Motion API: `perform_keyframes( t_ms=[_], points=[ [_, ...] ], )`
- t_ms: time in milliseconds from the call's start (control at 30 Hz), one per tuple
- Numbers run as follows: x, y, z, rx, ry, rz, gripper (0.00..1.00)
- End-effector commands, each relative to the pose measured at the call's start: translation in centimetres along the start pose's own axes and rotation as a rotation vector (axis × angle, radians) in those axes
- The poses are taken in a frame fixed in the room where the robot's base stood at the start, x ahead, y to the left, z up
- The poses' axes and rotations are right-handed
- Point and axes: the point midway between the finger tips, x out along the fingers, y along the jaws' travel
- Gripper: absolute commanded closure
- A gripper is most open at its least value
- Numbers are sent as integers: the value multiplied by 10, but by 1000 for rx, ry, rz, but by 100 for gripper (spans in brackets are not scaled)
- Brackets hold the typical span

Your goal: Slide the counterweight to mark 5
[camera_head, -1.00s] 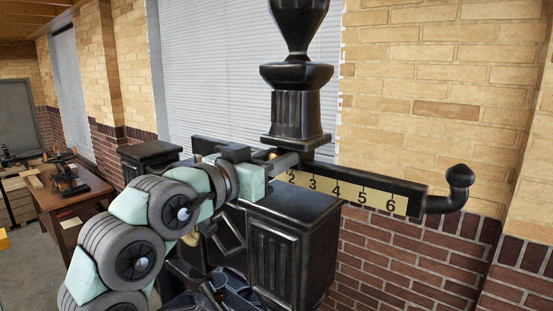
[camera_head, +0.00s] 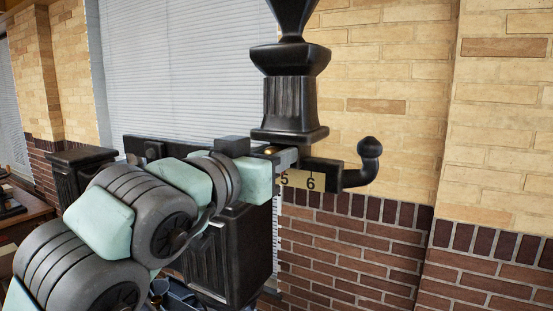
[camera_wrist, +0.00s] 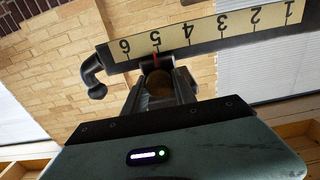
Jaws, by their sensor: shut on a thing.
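The cream scale (camera_wrist: 222,33) appears upside down in the wrist view, numbered 1 to 6. A red pointer (camera_wrist: 155,57) lies at mark 5, close to its tick. In the head view only 5 and 6 show on the scale (camera_head: 299,180); my arm hides the rest.
The beam ends at the right in an upturned hook with a round tip (camera_head: 368,147). A black pedestal (camera_head: 235,250) stands below the beam, behind my arm. A brick wall (camera_head: 370,240) and a blind-covered window (camera_head: 180,70) are behind.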

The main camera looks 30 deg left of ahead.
Motion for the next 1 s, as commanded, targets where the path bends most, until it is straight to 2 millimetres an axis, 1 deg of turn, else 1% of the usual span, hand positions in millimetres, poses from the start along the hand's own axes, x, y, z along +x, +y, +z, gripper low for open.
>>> perform_keyframes(
  t_ms=[67,100,333,567,667,767,867,1000],
  points=[
    [1,-3,2,-5,-5,-6,100],
    [1,-4,2,-5,-5,-7,66],
    [1,-4,2,-4,-4,-7,47],
    [0,-4,1,-3,-3,-7,47],
    [-3,-4,2,-3,-2,-8,47],
    [-12,-5,2,-3,-1,-8,47],
    [-28,-6,2,-2,1,-12,47],
    [-53,-6,3,0,0,-12,47]
  ],
)
